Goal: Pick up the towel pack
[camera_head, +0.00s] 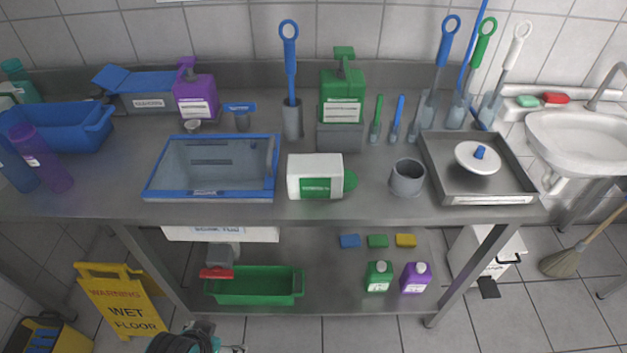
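A white pack with a green label and a green rounded end (315,176) lies near the front edge of the steel table, right of the blue-rimmed tray; it looks like the towel pack. It rests on the tabletop with nothing touching it from above.
The steel table (230,209) also holds a blue-rimmed tray (150,190), a grey cup (407,179), a green pump bottle (341,100) and a steel tray (520,190) with a white lid-like disc. An unclear dark and teal object (180,343) shows at the bottom edge.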

